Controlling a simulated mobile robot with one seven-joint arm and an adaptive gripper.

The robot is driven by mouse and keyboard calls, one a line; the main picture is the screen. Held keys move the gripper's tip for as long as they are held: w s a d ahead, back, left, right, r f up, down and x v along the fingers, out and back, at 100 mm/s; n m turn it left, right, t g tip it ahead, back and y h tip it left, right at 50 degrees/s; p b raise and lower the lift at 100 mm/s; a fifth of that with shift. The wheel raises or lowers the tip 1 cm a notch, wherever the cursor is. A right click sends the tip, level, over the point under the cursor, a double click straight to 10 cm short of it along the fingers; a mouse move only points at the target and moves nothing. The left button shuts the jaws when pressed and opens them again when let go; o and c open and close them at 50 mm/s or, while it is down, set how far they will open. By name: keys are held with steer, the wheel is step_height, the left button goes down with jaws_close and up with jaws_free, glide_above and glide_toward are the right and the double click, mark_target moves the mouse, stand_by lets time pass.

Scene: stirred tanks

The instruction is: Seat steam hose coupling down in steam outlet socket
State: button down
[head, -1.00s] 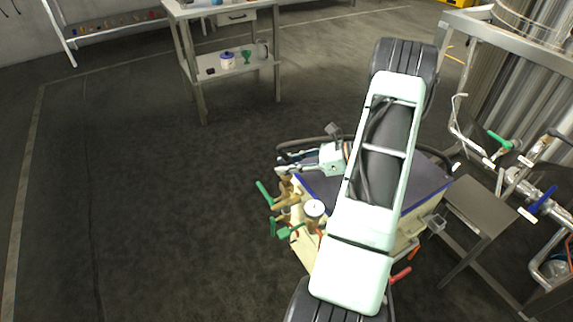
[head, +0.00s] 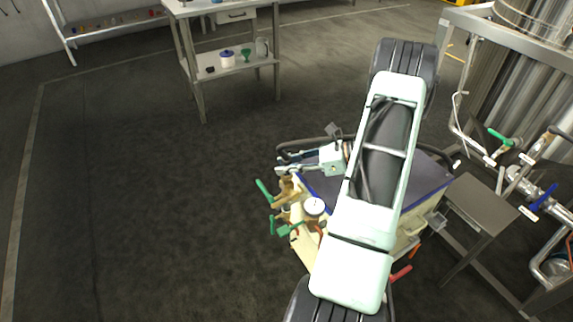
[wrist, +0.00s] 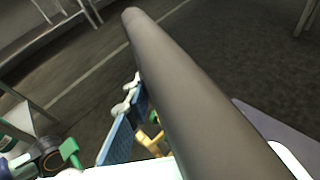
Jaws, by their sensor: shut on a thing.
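My gripper (head: 281,163) reaches left from my arm, over the left end of a cream-coloured unit with brass valves. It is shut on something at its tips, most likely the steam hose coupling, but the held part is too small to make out. A dark hose (head: 304,141) curves beside the gripper in the head view. In the wrist view a thick dark grey tube (wrist: 190,85) crosses in front of the camera and hides much of the gripper; a blue finger part (wrist: 118,143) shows beside it. I cannot pick out the steam outlet socket with certainty.
Brass valves with green handles (head: 264,190) and a round white gauge (head: 314,206) stand close below the gripper. A red handle (head: 401,273) sticks out lower right. A metal side table (head: 482,205) and piping are at right. The floor at left is clear.

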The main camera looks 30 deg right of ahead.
steer(key=shift+f+b, duration=0.55)
steer(key=shift+f, duration=0.35)
stand_by(0.6)
steer(key=c, duration=1.1)
jaws_free()
steer(key=shift+c, duration=0.2)
steer(key=shift+r+p, duration=2.8)
steer(key=shift+r, duration=1.2)
